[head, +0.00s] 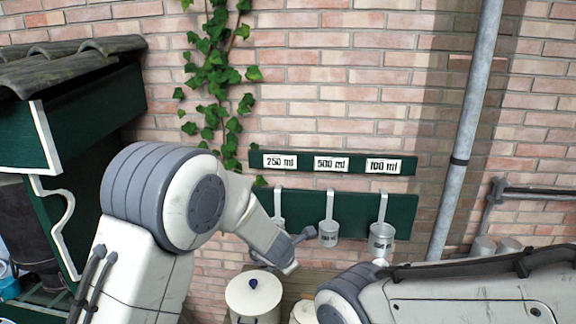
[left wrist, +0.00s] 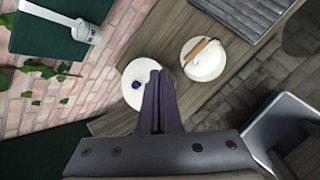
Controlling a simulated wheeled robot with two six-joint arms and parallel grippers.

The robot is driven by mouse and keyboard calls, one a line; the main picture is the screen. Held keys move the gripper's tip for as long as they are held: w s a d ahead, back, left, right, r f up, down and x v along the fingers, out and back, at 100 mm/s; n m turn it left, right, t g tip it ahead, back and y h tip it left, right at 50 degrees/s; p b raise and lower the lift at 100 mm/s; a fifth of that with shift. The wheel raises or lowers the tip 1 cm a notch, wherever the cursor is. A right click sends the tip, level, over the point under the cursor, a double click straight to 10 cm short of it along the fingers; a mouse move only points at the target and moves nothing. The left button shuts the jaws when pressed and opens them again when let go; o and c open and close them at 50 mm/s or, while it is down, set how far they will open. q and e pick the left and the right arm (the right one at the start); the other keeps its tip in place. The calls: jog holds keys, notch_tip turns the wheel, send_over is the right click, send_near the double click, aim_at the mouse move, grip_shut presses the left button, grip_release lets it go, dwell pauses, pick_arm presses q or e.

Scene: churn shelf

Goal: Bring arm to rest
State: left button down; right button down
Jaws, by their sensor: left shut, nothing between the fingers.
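My left arm (head: 155,225) comes in from the left and reaches toward the wall, in front of the hanging measures. My left gripper (left wrist: 160,78) is shut and empty in the left wrist view, its dark fingers side by side. They overlap the white lid with a blue knob (left wrist: 136,70) in that view; the gap between them cannot be told. The lidded can (head: 253,296) also shows in the head view. My right arm (head: 470,292) crosses the bottom right; its gripper is out of view.
Measures hang from a green board, including a middle one (head: 328,233) and a right one (head: 381,240). A label board (head: 300,163) is above. A green roofed stall (head: 85,120) stands left, a pipe (head: 467,130) right. A white lidded vessel (left wrist: 204,62) has a wooden handle.

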pick_arm(q)
jog(key=s+a+r+m+g+y, duration=0.15)
jog(key=s+a+m+g, duration=0.25)
jog(key=s+a+m, duration=1.7)
jog(key=s+d+f+m+g+b, duration=0.3)
jog(key=s+d+f+m+b, duration=0.8)
jog(key=s+d+b, duration=0.4)
jog(key=shift+s+f+b, duration=0.15)
jog(key=shift+s+b, duration=0.25)
jog(key=shift+b, duration=0.55)
